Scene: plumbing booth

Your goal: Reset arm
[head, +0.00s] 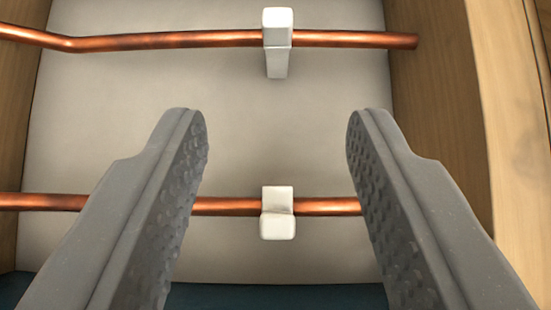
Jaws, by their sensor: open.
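My gripper (277,122) is open in the head view, with its two grey textured fingers wide apart and nothing between the tips. The fingers point toward a light grey back panel (330,125). The lower copper pipe (228,206) runs across the picture behind the fingers, and each finger hides part of it. A white clip (278,213) on this pipe shows in the gap between the fingers. The upper copper pipe (170,40) runs above the fingertips, clear of them in the picture, with another white clip (277,42) on it.
A wooden side (433,110) bounds the panel on the right, with more wood (518,90) beyond it. A wooden edge (18,110) stands on the left. A dark blue surface (275,297) lies along the bottom. The panel between the two pipes is bare.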

